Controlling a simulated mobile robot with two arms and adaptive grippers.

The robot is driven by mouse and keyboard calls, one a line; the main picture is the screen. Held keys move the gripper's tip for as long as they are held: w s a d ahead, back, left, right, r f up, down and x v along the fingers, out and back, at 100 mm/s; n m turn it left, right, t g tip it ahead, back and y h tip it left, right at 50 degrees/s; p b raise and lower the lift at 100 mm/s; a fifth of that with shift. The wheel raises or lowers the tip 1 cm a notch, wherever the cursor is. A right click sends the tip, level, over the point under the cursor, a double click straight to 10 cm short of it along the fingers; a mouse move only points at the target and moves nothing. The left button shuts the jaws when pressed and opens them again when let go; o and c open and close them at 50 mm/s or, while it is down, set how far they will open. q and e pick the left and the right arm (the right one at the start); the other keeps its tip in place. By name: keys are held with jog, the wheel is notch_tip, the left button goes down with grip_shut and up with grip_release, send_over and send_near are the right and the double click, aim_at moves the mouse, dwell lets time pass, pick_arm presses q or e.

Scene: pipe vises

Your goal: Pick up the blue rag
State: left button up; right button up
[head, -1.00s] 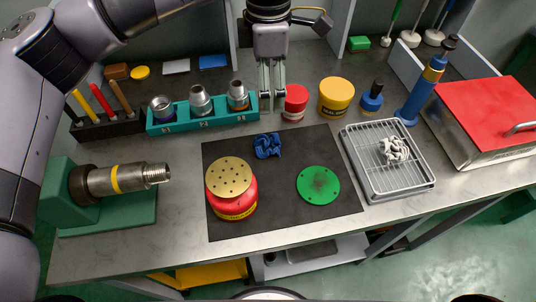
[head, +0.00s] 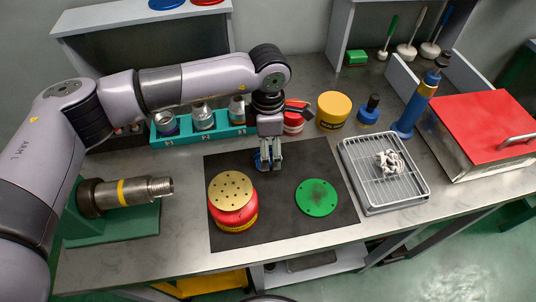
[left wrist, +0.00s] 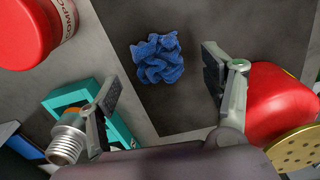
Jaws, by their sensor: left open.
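The blue rag (left wrist: 158,58) lies crumpled on the dark mat (left wrist: 195,95), seen whole in the left wrist view. In the head view it is mostly hidden by my left gripper (head: 268,163). That gripper points down over the rag. In the left wrist view its two fingers are spread wide, and the rag shows beyond the gap between them (left wrist: 163,78), with nothing held. My right gripper is not in view.
Beside the rag on the mat stand a red can with a perforated brass top (head: 231,195) and a green disc (head: 317,197). Behind are a teal socket holder (head: 185,135), a red-lidded jar (head: 293,118) and a yellow tub (head: 333,111).

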pick_arm(q)
jog(key=shift+w+f+p, duration=0.1)
jog(key=shift+f+p, duration=0.35)
jog(key=shift+f, duration=1.45)
jog(key=shift+c, duration=0.5)
jog(key=c, duration=0.7)
